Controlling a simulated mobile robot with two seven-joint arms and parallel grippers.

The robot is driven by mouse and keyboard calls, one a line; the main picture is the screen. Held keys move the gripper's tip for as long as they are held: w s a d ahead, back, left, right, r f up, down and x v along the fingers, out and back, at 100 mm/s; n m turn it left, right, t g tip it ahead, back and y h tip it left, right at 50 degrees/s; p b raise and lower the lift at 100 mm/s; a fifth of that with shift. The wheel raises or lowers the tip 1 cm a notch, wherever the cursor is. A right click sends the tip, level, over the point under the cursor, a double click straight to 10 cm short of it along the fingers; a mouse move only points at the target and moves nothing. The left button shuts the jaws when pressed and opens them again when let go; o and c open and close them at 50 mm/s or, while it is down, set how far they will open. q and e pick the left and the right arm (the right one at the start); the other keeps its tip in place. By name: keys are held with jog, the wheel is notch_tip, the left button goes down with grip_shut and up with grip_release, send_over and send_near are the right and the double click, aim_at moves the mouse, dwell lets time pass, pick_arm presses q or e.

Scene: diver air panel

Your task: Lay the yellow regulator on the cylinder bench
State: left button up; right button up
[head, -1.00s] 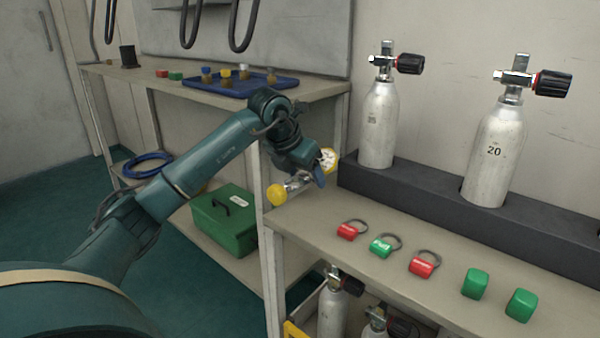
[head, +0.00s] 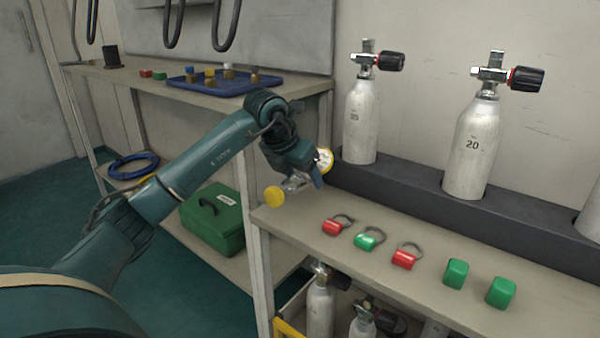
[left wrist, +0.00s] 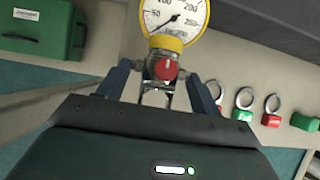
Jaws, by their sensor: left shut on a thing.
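The yellow regulator (head: 274,196) has a yellow knob at one end and a yellow-rimmed gauge (head: 325,160). My left gripper (head: 304,182) is shut on its metal body, over the left end of the cylinder bench (head: 300,215). I cannot tell whether the regulator touches the bench top. In the left wrist view, the gauge (left wrist: 176,14) and a red knob (left wrist: 166,69) show between the fingers of my left gripper (left wrist: 168,88). Part of the metal body is hidden by the gripper. My right gripper is not in view.
Red tags (head: 403,257), a green tag (head: 368,238) and green blocks (head: 456,272) lie on the bench. Silver cylinders (head: 361,120) stand in a dark rack (head: 410,185) behind. A blue tray (head: 225,87) sits on the back bench; a green box (head: 212,222) is below.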

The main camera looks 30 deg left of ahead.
pick_arm(q)
jog(key=shift+f, duration=0.35)
jog(key=shift+f, duration=0.2)
dwell(0.4)
dwell(0.4)
jog(key=shift+a+f+b, duration=0.1)
jog(key=shift+f+b, duration=0.2)
jog(key=shift+f, duration=0.4)
dwell(0.6)
